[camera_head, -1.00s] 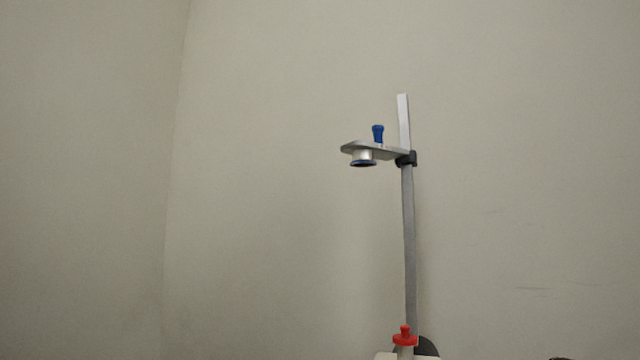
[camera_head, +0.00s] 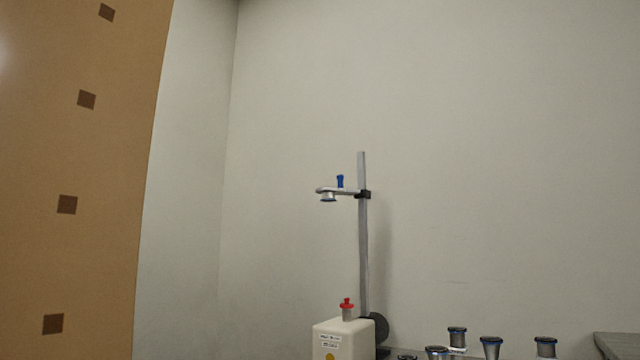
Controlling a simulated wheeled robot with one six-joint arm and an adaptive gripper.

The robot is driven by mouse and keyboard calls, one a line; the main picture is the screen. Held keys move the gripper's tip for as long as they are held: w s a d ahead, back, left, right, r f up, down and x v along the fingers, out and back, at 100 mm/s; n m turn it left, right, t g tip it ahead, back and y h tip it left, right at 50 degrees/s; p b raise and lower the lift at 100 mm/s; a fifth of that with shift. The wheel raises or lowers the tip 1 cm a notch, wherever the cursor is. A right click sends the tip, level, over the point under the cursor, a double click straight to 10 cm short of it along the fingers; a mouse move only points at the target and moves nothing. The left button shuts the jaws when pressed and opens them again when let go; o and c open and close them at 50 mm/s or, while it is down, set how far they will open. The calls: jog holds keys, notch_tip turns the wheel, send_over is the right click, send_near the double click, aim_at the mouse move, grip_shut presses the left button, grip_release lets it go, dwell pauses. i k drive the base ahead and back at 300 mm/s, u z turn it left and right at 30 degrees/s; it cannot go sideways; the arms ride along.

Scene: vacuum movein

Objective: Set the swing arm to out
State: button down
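The swing arm (camera_head: 345,192) is a flat, light grey bar on a vertical grey post (camera_head: 363,250), held by a black clamp (camera_head: 363,194). It points to the left of the post. A blue knob (camera_head: 340,181) stands on top of the bar, and a short silver cylinder with a blue rim (camera_head: 328,197) hangs under its left end. My gripper is not in view.
A white labelled container (camera_head: 343,339) with a red cap (camera_head: 347,304) stands in front of the post's foot. Several silver, blue-rimmed fittings (camera_head: 491,345) stand to the right. A tan panel with brown squares (camera_head: 110,160) fills the left side. A grey surface (camera_head: 620,343) shows at lower right.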

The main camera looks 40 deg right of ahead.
aim_at(328, 194)
jog(key=z, duration=0.75)
jog(key=i, duration=0.85)
jog(key=u, duration=0.05)
